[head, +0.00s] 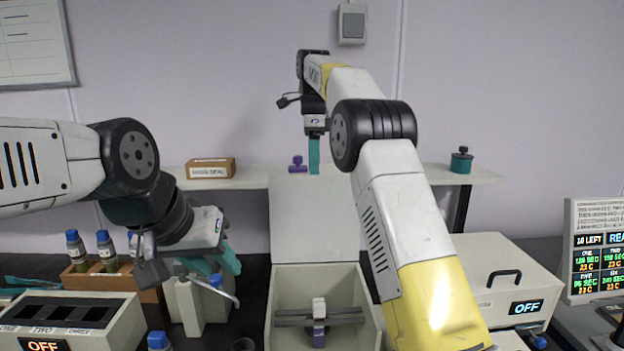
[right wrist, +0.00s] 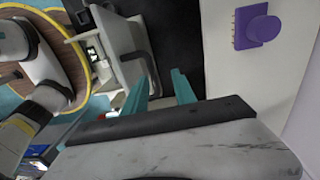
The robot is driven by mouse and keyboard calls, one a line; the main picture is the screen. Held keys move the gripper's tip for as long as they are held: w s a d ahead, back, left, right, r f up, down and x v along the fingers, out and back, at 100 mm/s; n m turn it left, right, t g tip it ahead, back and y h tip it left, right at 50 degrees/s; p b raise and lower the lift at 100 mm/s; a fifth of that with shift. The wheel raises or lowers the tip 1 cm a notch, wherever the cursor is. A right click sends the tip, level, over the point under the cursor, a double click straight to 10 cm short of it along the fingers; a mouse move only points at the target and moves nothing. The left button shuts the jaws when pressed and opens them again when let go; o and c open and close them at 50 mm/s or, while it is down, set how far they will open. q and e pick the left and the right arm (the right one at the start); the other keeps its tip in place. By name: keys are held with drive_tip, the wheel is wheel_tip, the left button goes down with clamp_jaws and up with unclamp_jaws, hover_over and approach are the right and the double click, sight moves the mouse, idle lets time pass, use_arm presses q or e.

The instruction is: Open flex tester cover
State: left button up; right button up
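The flex tester appears to be the open pale box (head: 371,315) in the middle of the head view. Its flat cover (head: 310,225) stands upright behind it, and the inside is exposed. A clamp bar with a purple part (head: 319,338) sits inside. A purple knob (head: 298,165) shows at the cover's top edge; I cannot tell whether it is on the cover or the shelf. It also shows in the right wrist view (right wrist: 262,30). My right gripper (head: 314,170) points down just right of the knob, fingers apart and empty. My left gripper (head: 222,266) is left of the box, fingers apart.
A wall shelf (head: 235,178) carries a cardboard box (head: 210,168) and a green jar (head: 461,160). A handled machine (head: 500,285) marked OFF stands right. A three-slot unit (head: 75,325) and a wooden rack (head: 85,280) with capped bottles stand left. A display (head: 598,250) is far right.

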drive_tip(key=s+r, duration=0.1)
drive_tip(key=s, duration=1.5)
drive_tip(key=shift+a+r, duration=0.25)
drive_tip(key=shift+c, duration=0.2)
